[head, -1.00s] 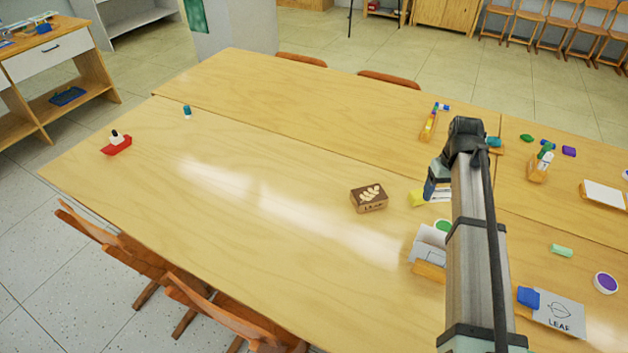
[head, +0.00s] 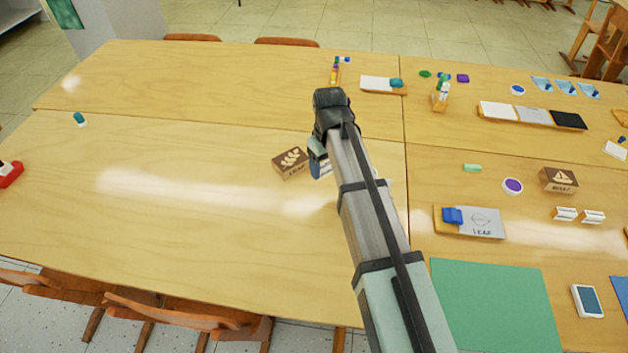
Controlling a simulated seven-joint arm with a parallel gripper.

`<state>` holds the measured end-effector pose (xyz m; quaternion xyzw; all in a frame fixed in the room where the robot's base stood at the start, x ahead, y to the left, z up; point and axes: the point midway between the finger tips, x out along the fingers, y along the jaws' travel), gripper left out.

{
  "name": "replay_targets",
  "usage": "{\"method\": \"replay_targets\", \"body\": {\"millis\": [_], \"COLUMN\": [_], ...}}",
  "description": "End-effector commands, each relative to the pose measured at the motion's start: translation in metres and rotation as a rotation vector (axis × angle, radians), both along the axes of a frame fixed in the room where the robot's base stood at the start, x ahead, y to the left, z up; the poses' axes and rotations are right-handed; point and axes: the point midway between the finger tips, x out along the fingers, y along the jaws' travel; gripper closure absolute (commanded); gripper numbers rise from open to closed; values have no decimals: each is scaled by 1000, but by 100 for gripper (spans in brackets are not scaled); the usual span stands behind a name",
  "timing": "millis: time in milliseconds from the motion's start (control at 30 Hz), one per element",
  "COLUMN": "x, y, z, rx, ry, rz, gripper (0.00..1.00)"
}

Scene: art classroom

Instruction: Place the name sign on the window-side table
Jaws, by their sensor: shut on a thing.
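My arm reaches over the joined wooden tables and my gripper (head: 316,170) is at its far end, mostly hidden behind my own wrist. The jaws are shut on a small white piece, seen only in part, which looks like the name sign (head: 324,170). Its writing cannot be read, and I cannot tell its height above the wood. The near left table (head: 190,240) lies below and to the left of the gripper, with a large clear top. Nothing visible marks which table is window-side.
A brown leaf box (head: 290,163) stands just left of the gripper. A blue-clipped leaf card (head: 472,221), green mat (head: 495,305) and white folded cards (head: 578,215) lie right. Chairs (head: 185,315) line the near edge.

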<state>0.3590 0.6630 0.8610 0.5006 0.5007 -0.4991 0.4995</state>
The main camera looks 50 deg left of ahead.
Motion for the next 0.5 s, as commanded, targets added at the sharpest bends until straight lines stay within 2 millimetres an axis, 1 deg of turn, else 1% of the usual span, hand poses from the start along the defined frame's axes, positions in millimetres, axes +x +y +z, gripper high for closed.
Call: {"method": "replay_targets", "body": {"millis": [33, 200, 300, 500], "x": [0, 0, 0, 0], "y": [-1, -1, 0, -1], "z": [-8, -35, -45, -58], "rx": [-3, -3, -1, -2], "ry": [1, 1, 1, 1], "rz": [0, -1, -1, -1], "gripper": [59, 59, 59, 59]}}
